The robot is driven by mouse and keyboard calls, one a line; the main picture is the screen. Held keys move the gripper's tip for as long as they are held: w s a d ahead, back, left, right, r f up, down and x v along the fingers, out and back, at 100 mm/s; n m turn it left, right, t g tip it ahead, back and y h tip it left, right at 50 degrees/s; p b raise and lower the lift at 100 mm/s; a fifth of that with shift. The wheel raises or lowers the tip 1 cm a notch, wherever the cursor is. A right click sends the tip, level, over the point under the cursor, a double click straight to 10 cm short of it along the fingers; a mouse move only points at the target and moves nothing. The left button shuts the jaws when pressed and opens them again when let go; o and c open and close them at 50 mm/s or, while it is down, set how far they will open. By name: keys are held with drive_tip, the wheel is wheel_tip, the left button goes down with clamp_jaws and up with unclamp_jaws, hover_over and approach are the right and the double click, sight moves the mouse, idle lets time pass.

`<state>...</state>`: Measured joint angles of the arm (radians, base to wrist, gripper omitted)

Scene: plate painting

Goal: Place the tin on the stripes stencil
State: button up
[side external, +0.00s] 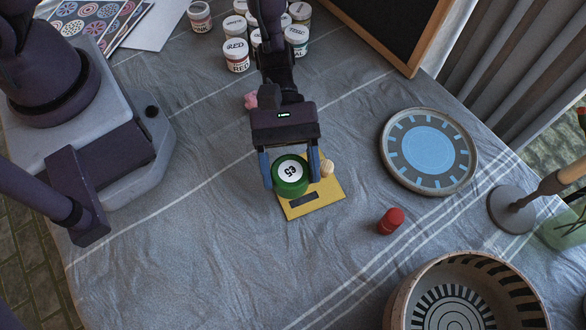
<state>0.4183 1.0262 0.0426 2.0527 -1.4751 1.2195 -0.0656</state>
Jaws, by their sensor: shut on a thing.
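A green tin (291,188) with a white round label on its lid is between the two blue fingers of my gripper (291,183), which is shut on it. The tin shows over the upper left part of a yellow stencil card (327,195) with a dark slot in it. The tin and gripper hide part of the card, so its full pattern does not show. I cannot tell whether the tin touches the card or is held above it.
A red stub (391,221), a blue-patterned plate (462,158) and a large striped bowl (398,303) are to the right. Paint jars (237,62) stand behind. The front left cloth is clear.

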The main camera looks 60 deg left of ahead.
sight(290, 177)
drive_tip(key=shift+f, duration=1.9)
drive_tip(key=shift+f, duration=0.1)
drive_tip(key=o, duration=0.7)
drive_tip(key=shift+w+a+r, duration=0.15)
drive_tip(key=shift+a+r, duration=0.1)
drive_tip(key=v, duration=1.1)
drive_tip(key=shift+w+a, duration=0.15)
drive_tip(key=shift+a, duration=0.05)
